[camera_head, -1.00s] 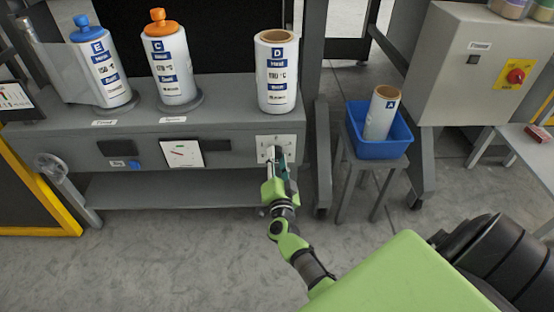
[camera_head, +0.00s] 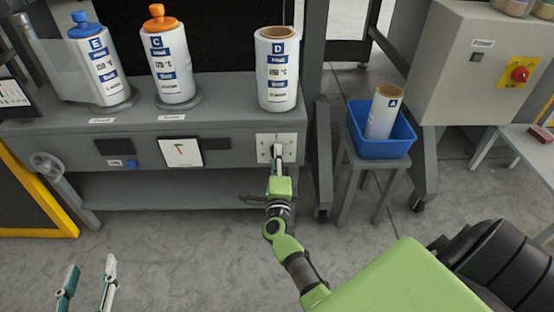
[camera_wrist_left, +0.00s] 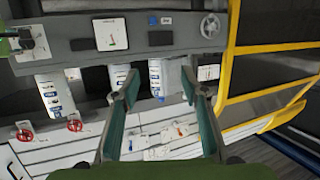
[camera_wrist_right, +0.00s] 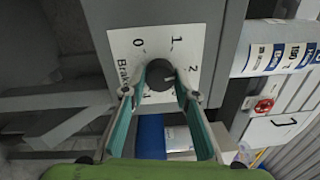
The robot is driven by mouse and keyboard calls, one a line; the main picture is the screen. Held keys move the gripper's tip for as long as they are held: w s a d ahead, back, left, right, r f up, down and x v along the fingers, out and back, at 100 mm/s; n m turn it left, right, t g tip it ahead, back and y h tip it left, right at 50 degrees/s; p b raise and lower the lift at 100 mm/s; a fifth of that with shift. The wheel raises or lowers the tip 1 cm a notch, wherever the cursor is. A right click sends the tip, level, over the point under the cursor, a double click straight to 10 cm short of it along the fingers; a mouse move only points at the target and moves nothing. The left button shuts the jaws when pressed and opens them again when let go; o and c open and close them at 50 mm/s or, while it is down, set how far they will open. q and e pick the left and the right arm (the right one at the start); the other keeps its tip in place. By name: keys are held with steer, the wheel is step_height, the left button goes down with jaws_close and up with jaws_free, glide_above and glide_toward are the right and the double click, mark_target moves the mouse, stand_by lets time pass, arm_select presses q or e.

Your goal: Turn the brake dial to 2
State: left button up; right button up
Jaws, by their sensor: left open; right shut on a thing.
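The brake dial (camera_head: 277,149) is a dark round knob on a white plate at the right end of the grey machine's front. In the right wrist view the dial (camera_wrist_right: 158,73) sits among the marks 0, 1 and 2, with part of the word "Brake" at the left. A small light mark shows on its lower right; I cannot tell exactly which number it points to. My right gripper (camera_wrist_right: 161,92) is shut on the dial, one finger at each side. My left gripper (camera_head: 90,268) is open and empty, low at the left of the head view, apart from the machine.
A gauge (camera_head: 181,152) sits left of the dial on the machine front, and a handwheel (camera_head: 47,166) is further left. Rolls D (camera_head: 277,75), C (camera_head: 172,70) and E (camera_head: 102,72) stand on top. A blue bin (camera_head: 382,146) on a stool stands right. The floor in front is clear.

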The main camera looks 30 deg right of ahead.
arm_select(q)
steer(key=shift+w+d+r+t+h, duration=0.15)
steer(key=shift+r+t, duration=0.15)
steer(key=shift+r, duration=0.25)
steer(key=shift+w+d+r+t+h, duration=0.15)
steer(key=shift+r+t, duration=0.15)
steer(key=shift+r, duration=0.2)
steer(key=shift+w+d+r+t, duration=0.15)
steer(key=shift+r+t, duration=0.15)
steer(key=shift+r, duration=0.25)
arm_select(e)
steer(key=shift+m, duration=1.2)
arm_select(q)
steer(key=shift+a, duration=0.1)
arm_select(e)
steer(key=o, duration=1.1)
